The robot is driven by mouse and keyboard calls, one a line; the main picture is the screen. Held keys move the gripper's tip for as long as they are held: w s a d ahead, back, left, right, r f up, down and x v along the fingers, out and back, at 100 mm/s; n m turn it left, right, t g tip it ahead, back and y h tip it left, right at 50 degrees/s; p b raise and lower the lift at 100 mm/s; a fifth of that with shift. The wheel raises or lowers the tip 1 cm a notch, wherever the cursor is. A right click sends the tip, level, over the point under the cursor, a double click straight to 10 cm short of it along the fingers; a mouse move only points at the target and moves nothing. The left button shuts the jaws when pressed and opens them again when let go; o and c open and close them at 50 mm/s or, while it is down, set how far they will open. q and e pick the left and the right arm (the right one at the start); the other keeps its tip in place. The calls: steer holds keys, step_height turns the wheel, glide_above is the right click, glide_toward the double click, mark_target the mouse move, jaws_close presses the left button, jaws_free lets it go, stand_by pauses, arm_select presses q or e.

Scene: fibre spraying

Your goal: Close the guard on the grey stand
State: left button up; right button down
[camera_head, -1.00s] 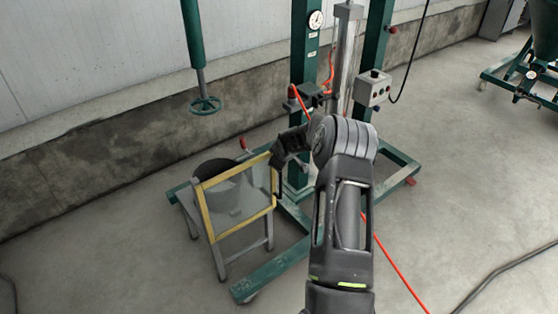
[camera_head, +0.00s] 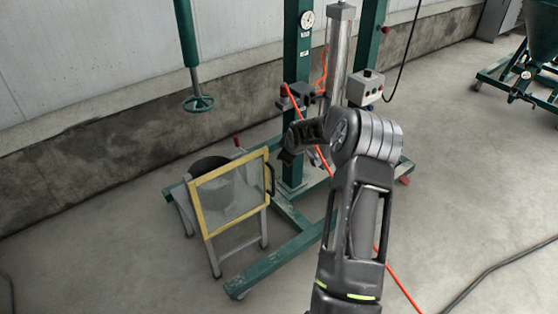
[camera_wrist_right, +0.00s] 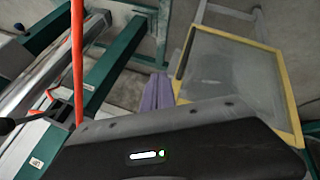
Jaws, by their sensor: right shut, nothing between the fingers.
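The guard (camera_head: 228,190) is a clear panel in a yellow frame with a dark handle (camera_head: 270,178) on its right edge. It stands steeply tilted at the front of the grey stand (camera_head: 214,258), with a dark round drum (camera_head: 208,166) behind it. My right gripper (camera_head: 285,157) is shut and empty, a little right of the guard's upper right corner and apart from it. In the right wrist view the guard (camera_wrist_right: 235,75) is at the upper right, beyond my dark gripper body. My left gripper is not in view.
A green base frame (camera_head: 268,262) runs beside the stand. Green posts (camera_head: 296,90), a metal cylinder (camera_head: 340,50) and a grey control box (camera_head: 365,88) rise behind my right arm. A red hose (camera_head: 398,285) crosses the floor. A green handwheel (camera_head: 198,103) hangs at upper left.

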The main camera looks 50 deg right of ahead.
steer(key=shift+s+d+r, duration=0.35)
steer(key=shift+s+r, duration=0.3)
steer(key=shift+r, duration=0.2)
steer(key=shift+s+d+r, duration=0.3)
steer(key=shift+s+r, duration=0.3)
steer(key=shift+r, duration=0.25)
steer(key=s+a+f+m+y+p, duration=0.1)
steer(key=a+f+m+y, duration=0.3)
steer(key=a, duration=0.7)
steer(key=s+a+f+m+h+p, duration=0.1)
steer(key=a+f+p, duration=0.1)
steer(key=a+f, duration=0.6)
steer(key=s+a+f+m+y+p, duration=0.1)
steer(key=a+f+m+y, duration=0.15)
steer(key=a, duration=1.05)
steer(key=s+a+n+g+y+p, duration=0.1)
steer(key=s+a+g+p, duration=0.1)
steer(key=s+a, duration=0.9)
steer(key=s+a+n+g+y+p, duration=0.1)
steer(key=s+a+n+g+p, duration=0.1)
steer(key=s+a, duration=0.8)
steer(key=a+g+p, duration=0.1)
steer(key=a, duration=0.4)
steer(key=shift+s+a+r, duration=0.25)
steer(key=shift+s, duration=0.15)
